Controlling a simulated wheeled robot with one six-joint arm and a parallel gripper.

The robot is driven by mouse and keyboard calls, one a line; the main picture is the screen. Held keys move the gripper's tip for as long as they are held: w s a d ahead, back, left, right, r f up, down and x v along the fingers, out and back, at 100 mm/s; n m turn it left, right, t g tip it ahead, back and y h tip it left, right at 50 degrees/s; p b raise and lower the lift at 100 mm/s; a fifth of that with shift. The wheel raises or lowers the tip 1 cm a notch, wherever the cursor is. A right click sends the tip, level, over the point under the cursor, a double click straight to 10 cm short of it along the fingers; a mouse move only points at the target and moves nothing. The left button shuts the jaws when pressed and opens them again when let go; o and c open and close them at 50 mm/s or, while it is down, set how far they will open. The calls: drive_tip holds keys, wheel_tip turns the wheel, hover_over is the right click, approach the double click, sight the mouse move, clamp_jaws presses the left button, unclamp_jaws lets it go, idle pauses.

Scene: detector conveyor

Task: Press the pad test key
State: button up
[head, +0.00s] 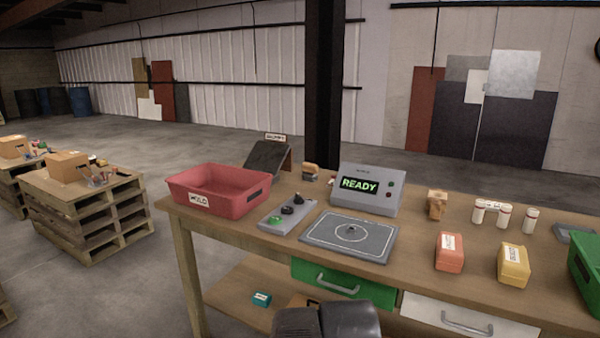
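A small grey control panel (287,217) lies on the workbench, left of the middle, with a green button (276,219) at its near end and black controls (293,204) behind it. A flat grey pad (377,242) with a circle marked on it lies to its right. I cannot read which one is the pad test key. Dark rounded parts at the bottom centre seem to be mine; no gripper fingers show there.
A red bin (222,190) marked HOLD stands left of the panel. A wooden block (437,205), white cylinders (529,220), an orange box (449,252) and a yellow box (513,264) stand to the right. A dark pillar (323,90) rises behind the workbench (420,270).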

clamp_jaws()
idle(0.8)
idle(0.7)
